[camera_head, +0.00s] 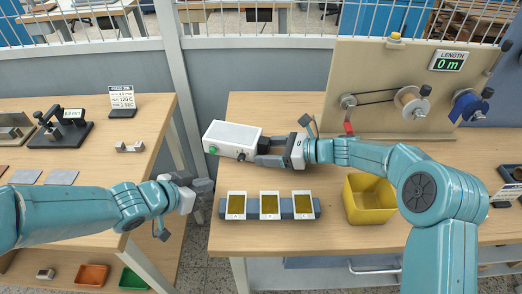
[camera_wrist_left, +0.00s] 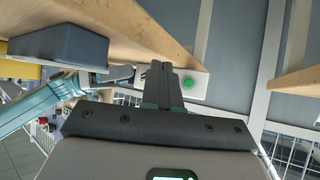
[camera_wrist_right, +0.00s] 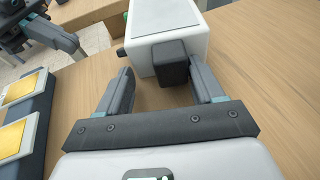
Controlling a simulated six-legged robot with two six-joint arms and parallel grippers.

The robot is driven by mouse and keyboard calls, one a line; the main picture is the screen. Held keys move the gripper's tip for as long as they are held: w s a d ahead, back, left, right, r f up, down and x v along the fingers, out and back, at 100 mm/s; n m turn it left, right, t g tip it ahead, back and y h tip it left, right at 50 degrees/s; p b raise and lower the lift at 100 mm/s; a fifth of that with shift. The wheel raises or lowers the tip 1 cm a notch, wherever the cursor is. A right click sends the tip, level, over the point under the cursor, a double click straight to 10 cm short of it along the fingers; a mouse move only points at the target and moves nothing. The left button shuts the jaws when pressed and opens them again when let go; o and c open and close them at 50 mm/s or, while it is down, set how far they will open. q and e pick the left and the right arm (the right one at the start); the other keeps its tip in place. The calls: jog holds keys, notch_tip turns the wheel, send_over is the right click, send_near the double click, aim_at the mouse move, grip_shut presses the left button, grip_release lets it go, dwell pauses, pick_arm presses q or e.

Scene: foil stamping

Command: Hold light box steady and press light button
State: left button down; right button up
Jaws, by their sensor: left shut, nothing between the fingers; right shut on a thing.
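The white light box (camera_head: 234,137) stands on the right bench near its left edge, with a green button (camera_head: 213,150) on its left end. In the right wrist view the light box (camera_wrist_right: 172,22) has a dark block (camera_wrist_right: 170,62) on its near face. My right gripper (camera_head: 268,151) is at the box's right end, shut on it at the dark block; the contact is partly hidden. My left gripper (camera_head: 204,186) is shut and empty, below the box in the head view. In the left wrist view the green button (camera_wrist_left: 188,83) shows right of its fingertips, apart from them.
A grey rack (camera_head: 287,211) with three gold-faced white cards lies in front of the box. A yellow bin (camera_head: 369,200) stands to its right. Behind is a spool panel (camera_head: 375,75) with a length display (camera_head: 448,61). A gap separates the left bench (camera_head: 140,150) from the right one.

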aim_at(213, 150)
dwell(0.6)
pick_arm(q)
jog(key=a+m+y, duration=0.1)
jog(key=m, duration=0.1)
jog(key=s+a+m+y, duration=0.1)
jog(key=a+m+y, duration=0.1)
jog(key=shift+s+r+m, duration=0.1)
jog(key=shift+r+m, duration=0.05)
jog(key=shift+m, duration=0.15)
dwell(0.4)
jog(key=shift+g, duration=0.3)
jog(key=w+d, duration=0.2)
jog(key=w, duration=0.6)
jog(key=shift+w+d, duration=0.15)
jog(key=shift+w, duration=0.1)
